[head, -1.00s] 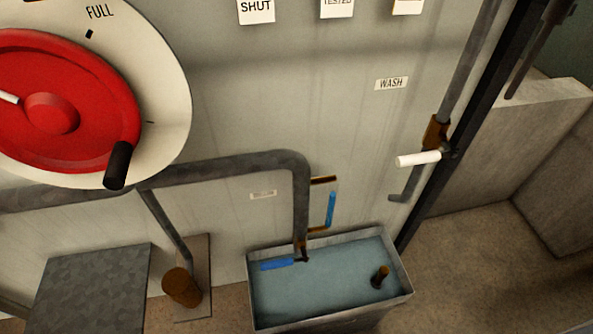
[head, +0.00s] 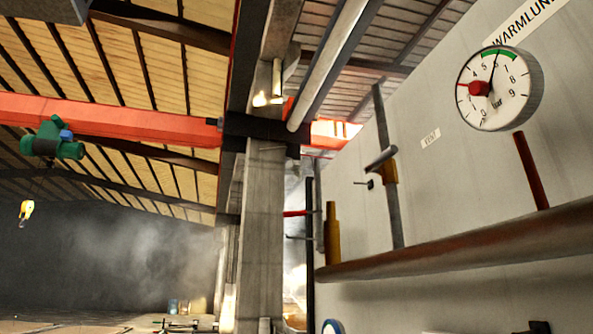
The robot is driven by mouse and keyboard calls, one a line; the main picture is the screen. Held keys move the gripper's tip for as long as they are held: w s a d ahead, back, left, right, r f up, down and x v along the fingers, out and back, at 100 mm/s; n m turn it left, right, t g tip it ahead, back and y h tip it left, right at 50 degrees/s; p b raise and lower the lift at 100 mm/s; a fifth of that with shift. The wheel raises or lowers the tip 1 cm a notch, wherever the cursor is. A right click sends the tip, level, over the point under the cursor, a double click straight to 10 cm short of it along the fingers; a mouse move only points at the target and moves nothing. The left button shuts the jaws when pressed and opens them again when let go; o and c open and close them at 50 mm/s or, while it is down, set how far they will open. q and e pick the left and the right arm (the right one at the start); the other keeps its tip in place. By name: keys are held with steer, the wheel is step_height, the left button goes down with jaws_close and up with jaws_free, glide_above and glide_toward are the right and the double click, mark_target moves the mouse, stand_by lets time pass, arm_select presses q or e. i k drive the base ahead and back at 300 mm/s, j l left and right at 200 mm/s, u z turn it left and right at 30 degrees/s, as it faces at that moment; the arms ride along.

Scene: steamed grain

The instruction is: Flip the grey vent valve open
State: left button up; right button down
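The vent valve (head: 390,173) sits on a thin upright grey pipe at the right of the head view, left of a small label reading VENT (head: 431,138). Its body is brown-orange. A short grey lever (head: 380,158) sticks out from it, slanting down to the left across the pipe. Whether this lever position is open or shut I cannot tell. Neither of my grippers is in view.
A thick brown pipe (head: 470,242) runs below the valve. A brass fitting (head: 332,235) and a concrete column (head: 262,230) stand to the left.

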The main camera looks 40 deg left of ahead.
mark_target(392, 149)
steer(key=u, duration=0.9)
